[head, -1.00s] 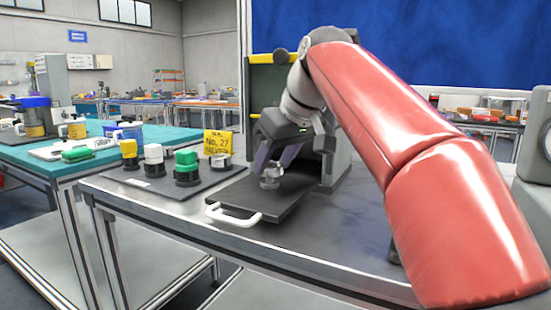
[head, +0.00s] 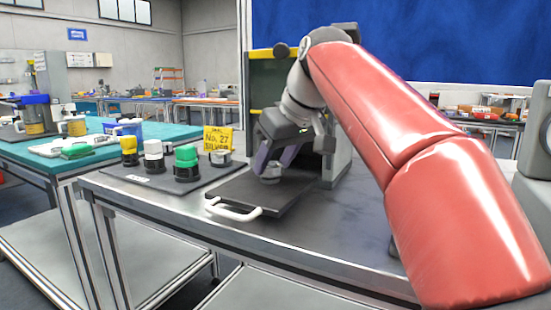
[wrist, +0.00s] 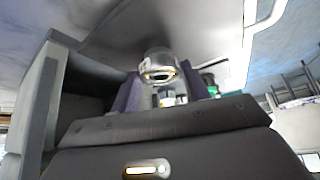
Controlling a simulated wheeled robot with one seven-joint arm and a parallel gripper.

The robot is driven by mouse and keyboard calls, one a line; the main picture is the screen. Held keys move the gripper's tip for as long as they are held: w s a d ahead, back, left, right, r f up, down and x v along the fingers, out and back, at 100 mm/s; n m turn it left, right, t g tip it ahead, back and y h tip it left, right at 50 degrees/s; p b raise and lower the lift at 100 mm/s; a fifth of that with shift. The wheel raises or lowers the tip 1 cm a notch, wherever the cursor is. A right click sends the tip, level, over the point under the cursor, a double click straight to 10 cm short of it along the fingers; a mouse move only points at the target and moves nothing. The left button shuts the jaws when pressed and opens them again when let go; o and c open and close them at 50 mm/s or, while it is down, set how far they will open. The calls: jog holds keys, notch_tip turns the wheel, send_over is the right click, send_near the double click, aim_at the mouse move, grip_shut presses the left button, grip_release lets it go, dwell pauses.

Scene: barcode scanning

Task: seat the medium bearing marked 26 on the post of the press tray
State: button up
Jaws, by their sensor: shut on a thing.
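My gripper (head: 271,167) is shut on a silver bearing (head: 269,174), low over the black press tray (head: 238,190). The wrist view shows the silver bearing (wrist: 158,66) between my two purple fingers. No number is readable on it. The post is hidden at or under the bearing, and I cannot tell whether the bearing is fully down on it. The tray has a white handle (head: 233,213) at its front left and lies in front of the grey press (head: 338,165).
A dark mat (head: 140,180) left of the tray holds yellow (head: 129,146), white (head: 153,148) and green (head: 186,156) capped pieces and a silver one (head: 220,157). A yellow sign (head: 217,139) behind reads "No. 27 SILVER". The bench front right of the tray is clear.

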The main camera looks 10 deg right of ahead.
jog(key=shift+f, duration=0.25)
jog(key=o, duration=1.5)
notch_tip(320, 180, up, 3)
jog(key=p, duration=0.3)
jog(key=shift+r, duration=0.1)
jog(key=shift+r+p, duration=0.3)
jog(key=shift+r, duration=1.8)
